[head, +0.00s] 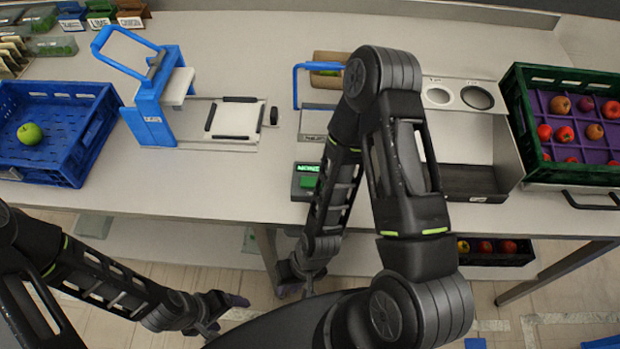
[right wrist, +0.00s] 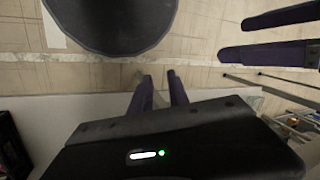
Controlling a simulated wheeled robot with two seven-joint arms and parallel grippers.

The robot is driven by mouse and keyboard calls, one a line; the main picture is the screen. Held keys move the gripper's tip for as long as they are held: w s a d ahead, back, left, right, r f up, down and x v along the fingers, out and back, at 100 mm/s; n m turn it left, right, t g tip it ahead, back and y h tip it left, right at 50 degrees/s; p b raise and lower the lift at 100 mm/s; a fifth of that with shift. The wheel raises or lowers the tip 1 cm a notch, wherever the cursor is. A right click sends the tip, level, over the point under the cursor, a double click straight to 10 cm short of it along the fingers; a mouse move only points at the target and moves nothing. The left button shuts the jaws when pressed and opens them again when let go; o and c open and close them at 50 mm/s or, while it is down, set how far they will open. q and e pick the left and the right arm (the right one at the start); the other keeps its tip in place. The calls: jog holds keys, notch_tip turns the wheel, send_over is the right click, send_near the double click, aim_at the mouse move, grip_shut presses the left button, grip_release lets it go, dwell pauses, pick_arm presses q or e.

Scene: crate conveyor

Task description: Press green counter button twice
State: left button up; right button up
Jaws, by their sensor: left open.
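The green counter button (head: 308,183) sits on a small dark box near the front edge of the table, below a lit green display (head: 307,167). My right forearm passes just to the right of it, and the button shows uncovered. My right gripper (head: 308,287) hangs below the table's front edge, apart from the button. In the right wrist view its two purple fingers (right wrist: 160,82) stand apart with nothing between them. My left gripper (head: 225,314) is open and empty, low in front of the table; its spread fingers also show in the right wrist view (right wrist: 250,36).
A blue crate (head: 95,140) with a green apple stands at the left. A blue-handled press (head: 150,110) and a white plate (head: 235,120) are beside it. A green crate (head: 520,120) with fruit is at the right. My right arm hides part of the table's middle.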

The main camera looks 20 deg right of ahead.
grip_shut()
dwell(0.9)
